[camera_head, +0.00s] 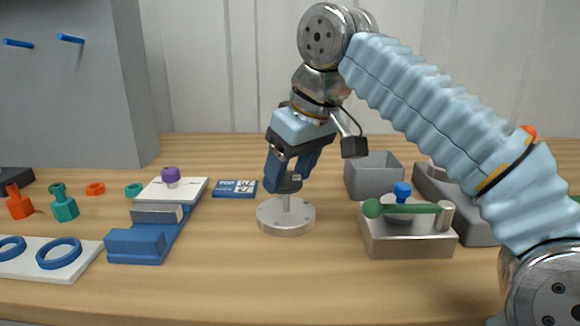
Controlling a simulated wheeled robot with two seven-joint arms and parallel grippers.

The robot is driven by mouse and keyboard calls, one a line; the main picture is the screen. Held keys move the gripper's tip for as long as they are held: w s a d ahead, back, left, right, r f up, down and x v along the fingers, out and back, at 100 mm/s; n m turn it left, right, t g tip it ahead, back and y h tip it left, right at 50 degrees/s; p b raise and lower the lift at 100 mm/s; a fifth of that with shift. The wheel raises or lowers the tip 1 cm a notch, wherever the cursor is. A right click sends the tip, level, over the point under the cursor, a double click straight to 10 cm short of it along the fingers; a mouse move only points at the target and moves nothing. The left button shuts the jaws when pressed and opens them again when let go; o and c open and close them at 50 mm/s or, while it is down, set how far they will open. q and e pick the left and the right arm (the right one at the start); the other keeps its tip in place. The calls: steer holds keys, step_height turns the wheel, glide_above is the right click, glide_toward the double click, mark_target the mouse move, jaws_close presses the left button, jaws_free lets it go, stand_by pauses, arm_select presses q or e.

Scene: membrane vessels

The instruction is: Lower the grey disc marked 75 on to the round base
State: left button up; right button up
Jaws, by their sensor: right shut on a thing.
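The round base (286,218) is a pale metal disc with a short upright post at its centre, standing on the wooden table. My right gripper (288,180) points down over this base with its dark blue fingers shut on the grey disc (290,186). The disc is small and dark and sits at the top of the post, above the base plate. The fingers hide part of it, and the mark on it is too small to read. I cannot tell whether the post passes through the disc. My left gripper is not in view.
A blue card (234,188) and a blue stand with a purple knob (170,175) lie left of the base. A grey box (373,176) and a metal block with a green lever (408,235) stand to the right. The table in front of the base is clear.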

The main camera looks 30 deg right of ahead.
steer(key=shift+f, duration=0.25)
steer(key=o, duration=1.1)
steer(key=shift+o, duration=0.2)
steer(key=p+v, duration=0.5)
steer(key=v, duration=0.9)
steer(key=shift+s+f, duration=0.1)
steer(key=shift+s, duration=0.05)
